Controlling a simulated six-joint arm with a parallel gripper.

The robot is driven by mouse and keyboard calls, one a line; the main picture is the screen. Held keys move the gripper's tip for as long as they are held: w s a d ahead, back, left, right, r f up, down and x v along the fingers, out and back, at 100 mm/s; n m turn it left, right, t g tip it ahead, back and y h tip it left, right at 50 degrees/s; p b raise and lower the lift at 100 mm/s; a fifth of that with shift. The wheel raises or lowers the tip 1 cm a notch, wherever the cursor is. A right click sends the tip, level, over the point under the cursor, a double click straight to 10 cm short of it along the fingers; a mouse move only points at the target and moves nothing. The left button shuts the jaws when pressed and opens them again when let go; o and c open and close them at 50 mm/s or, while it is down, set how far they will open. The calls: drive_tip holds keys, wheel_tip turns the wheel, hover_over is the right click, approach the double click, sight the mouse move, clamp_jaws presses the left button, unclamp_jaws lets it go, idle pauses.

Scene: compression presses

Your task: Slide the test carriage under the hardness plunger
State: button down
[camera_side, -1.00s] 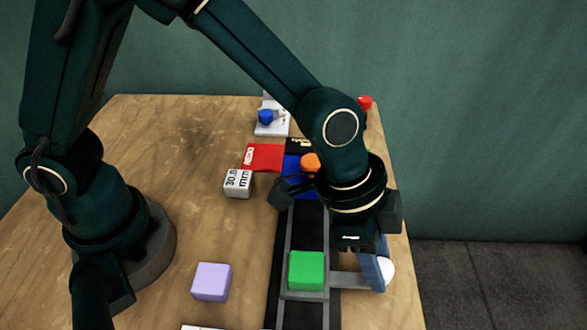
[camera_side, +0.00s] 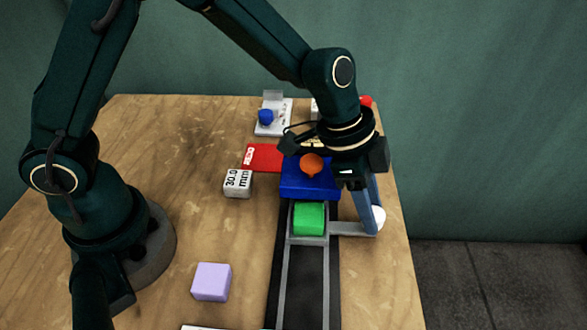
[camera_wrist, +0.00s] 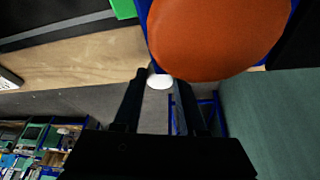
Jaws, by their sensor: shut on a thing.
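The test carriage (camera_side: 309,240) is a grey frame on a dark track, with a green block (camera_side: 309,219) on it. A grey arm runs right from it to a white knob (camera_side: 378,218). My gripper (camera_side: 372,210) is shut on the knob, fingers pointing down. The wrist view shows the white knob (camera_wrist: 160,81) between the fingertips of my gripper (camera_wrist: 160,80). The blue press (camera_side: 310,186) with an orange ball-shaped part (camera_side: 312,165) stands over the track, just behind the green block. The plunger itself is hidden. In the wrist view the orange part (camera_wrist: 215,30) looms close.
A grey 30.0 mm block (camera_side: 237,183) and a red card (camera_side: 263,157) lie left of the press. A lilac cube (camera_side: 211,282) lies left of the track (camera_side: 305,285). A white device with a blue knob (camera_side: 266,116) stands behind. The table's right edge is close to my gripper.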

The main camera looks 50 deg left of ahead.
drive_tip(key=shift+w+a, duration=1.4)
drive_tip(key=shift+c, duration=2.3)
unclamp_jaws()
drive_tip(key=shift+r, duration=0.15)
drive_tip(key=shift+v, duration=2.45)
